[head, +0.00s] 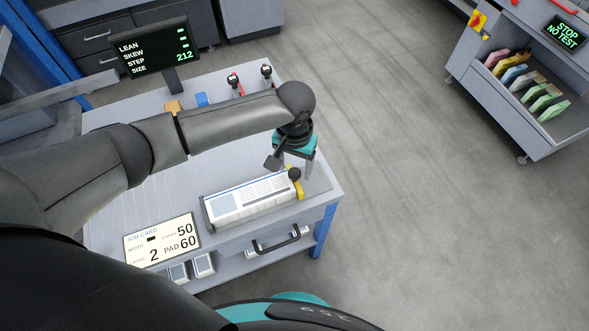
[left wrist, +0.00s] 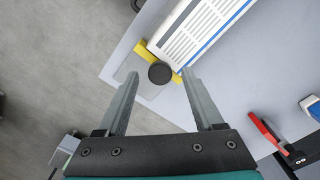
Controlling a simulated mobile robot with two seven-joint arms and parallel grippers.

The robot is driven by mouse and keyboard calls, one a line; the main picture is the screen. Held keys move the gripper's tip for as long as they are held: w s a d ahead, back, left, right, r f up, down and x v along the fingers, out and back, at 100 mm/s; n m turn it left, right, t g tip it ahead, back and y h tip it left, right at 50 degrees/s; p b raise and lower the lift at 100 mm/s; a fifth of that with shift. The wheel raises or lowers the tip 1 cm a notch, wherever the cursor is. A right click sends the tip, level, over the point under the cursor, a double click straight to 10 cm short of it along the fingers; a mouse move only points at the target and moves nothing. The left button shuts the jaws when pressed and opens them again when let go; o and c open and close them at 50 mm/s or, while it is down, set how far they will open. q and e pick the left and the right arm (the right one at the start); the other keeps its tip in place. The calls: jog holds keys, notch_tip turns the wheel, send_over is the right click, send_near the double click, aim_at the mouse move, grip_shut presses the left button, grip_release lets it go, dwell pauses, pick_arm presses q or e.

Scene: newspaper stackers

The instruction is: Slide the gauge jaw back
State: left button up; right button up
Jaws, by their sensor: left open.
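The yellow gauge jaw (head: 300,190) stands against the right end of the long white printed stack (head: 250,202) on the bench. A round black knob (head: 294,174) sits on the jaw. In the left wrist view the yellow jaw (left wrist: 235,42) lies along the stack's end and the knob (left wrist: 159,73) shows between my fingertips. My left gripper (head: 297,166) is open and points down above the knob, one finger to each side. I cannot tell whether a finger touches it. My right gripper is not in view.
The grey bench top (head: 160,195) has a job card (head: 160,240) at its front left and a drawer handle (head: 276,240) below. Two red-handled tools (head: 266,75) stand at the back edge. A screen (head: 152,47) stands behind. A cart (head: 520,75) is far right, across clear floor.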

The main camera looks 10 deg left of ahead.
pick_arm(q)
jog(key=shift+f, duration=0.45)
grip_shut()
dwell(0.3)
jog(key=shift+r, duration=0.1)
dwell(0.8)
